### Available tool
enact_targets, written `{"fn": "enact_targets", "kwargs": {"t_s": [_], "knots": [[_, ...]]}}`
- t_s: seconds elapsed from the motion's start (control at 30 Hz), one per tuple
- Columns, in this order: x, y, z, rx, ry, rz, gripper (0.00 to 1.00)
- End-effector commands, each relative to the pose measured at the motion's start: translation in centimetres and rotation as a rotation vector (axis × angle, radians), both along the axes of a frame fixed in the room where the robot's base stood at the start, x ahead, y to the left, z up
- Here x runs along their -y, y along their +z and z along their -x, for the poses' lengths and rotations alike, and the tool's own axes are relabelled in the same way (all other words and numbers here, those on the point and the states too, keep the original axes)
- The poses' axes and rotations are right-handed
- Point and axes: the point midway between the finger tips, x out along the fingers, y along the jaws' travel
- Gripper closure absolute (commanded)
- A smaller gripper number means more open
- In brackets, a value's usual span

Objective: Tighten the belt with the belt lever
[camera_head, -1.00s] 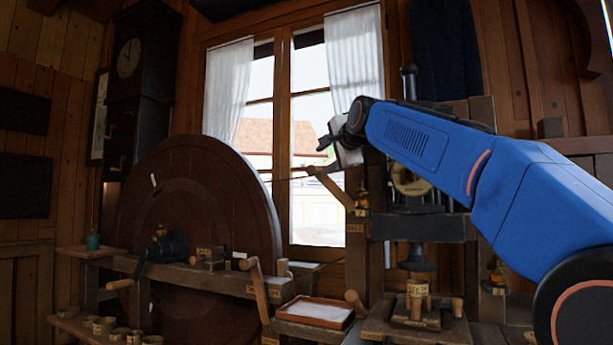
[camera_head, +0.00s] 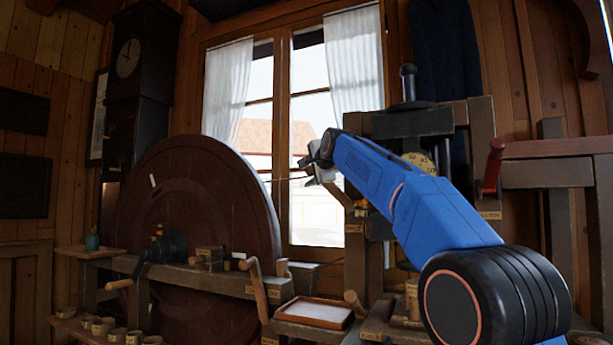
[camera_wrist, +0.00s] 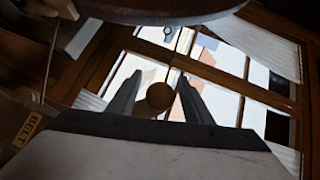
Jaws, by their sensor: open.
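The belt lever (camera_head: 343,198) is a slim wooden arm, tilted up to the left from the post beside the window; its upper part is hidden behind my gripper in the head view. My gripper (camera_head: 304,170) is at its upper end. In the wrist view, a round wooden knob (camera_wrist: 160,96), apparently the lever's end, sits between the two open fingers of my gripper (camera_wrist: 158,92). I cannot tell whether either finger touches it. A "BELT" label (camera_wrist: 28,129) shows at the left. The thin belt (camera_head: 288,179) runs from the big wheel toward my gripper.
The large dark wooden wheel (camera_head: 200,200) stands left of my gripper, with a cranked bench rail (camera_head: 215,281) before it. A white-lined tray (camera_head: 314,312) lies below. The dark press (camera_head: 412,122) stands behind my arm. A red-handled lever (camera_head: 493,168) is at the right.

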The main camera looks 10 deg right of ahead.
Motion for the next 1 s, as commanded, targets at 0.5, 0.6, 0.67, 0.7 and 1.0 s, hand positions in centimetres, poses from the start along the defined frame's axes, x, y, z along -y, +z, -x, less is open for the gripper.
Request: {"fn": "enact_targets", "kwargs": {"t_s": [0.5, 0.6, 0.67, 0.7, 1.0], "knots": [[-0.17, -0.25, -1.22, 0.0, 0.0, 0.0, 0.54], [-0.17, -0.25, -1.21, 0.0, 0.0, 0.0, 0.78], [-0.17, -0.26, -1.21, 0.0, 0.0, 0.0, 0.92], [-0.17, -0.26, -1.21, 0.0, 0.0, 0.0, 1.0], [0.16, 0.11, -0.97, 0.014, 0.0, -0.021, 1.0]]}}
